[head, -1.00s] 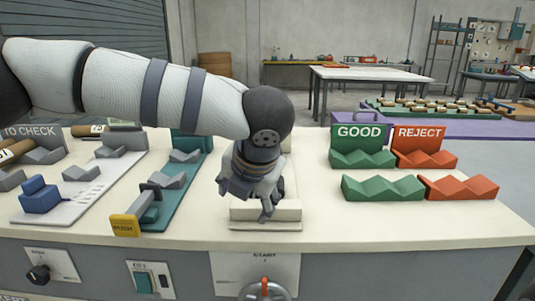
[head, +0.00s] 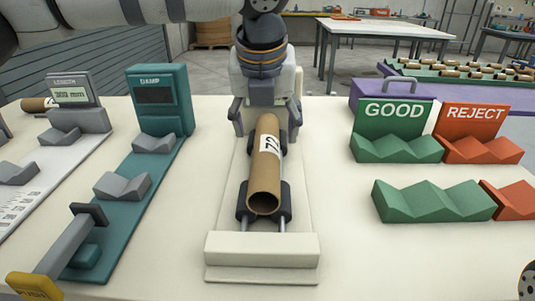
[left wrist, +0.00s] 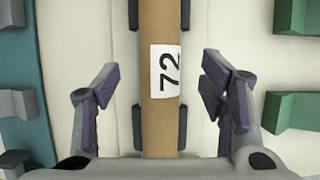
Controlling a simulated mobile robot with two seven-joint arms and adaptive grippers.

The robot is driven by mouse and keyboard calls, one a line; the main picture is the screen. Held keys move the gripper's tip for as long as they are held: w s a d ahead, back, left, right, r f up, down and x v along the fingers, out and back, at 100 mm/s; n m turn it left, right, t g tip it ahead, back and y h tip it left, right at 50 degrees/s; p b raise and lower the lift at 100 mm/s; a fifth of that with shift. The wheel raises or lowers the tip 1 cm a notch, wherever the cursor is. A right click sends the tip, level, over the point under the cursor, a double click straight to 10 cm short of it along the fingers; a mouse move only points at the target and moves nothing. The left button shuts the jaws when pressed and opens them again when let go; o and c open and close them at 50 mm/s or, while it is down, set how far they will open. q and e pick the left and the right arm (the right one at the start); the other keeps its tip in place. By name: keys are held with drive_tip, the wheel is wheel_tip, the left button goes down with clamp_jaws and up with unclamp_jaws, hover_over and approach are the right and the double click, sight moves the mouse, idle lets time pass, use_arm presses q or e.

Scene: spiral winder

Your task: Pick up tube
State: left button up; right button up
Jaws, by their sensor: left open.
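A brown cardboard tube (head: 264,170) with a white label marked 72 lies on dark supports in a cream cradle (head: 262,248) at the middle of the bench. In the left wrist view the tube (left wrist: 161,120) runs up the picture between my fingers. My left gripper (head: 265,115) is open over the tube's far part, one finger on each side, with a gap on both sides in the left wrist view (left wrist: 160,95). It is not closed on the tube. My right gripper is not in view.
Left of the cradle stand a teal DAMP gauge (head: 158,100) and a grey LENGTH gauge (head: 77,100). To the right are a green GOOD rack (head: 395,125) and an orange REJECT rack (head: 475,130). Bare bench lies between cradle and racks.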

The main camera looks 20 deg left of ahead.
sight(266, 141)
use_arm(q)
drive_tip(key=x, duration=0.4)
drive_tip(key=shift+s+f+b, duration=0.15)
drive_tip(key=shift+f+b, duration=0.2)
drive_tip(key=shift+f, duration=0.2)
drive_tip(key=shift+c, duration=0.8)
drive_tip(key=c, duration=1.2)
drive_tip(key=shift+r, duration=0.25)
drive_tip(key=shift+c, duration=0.2)
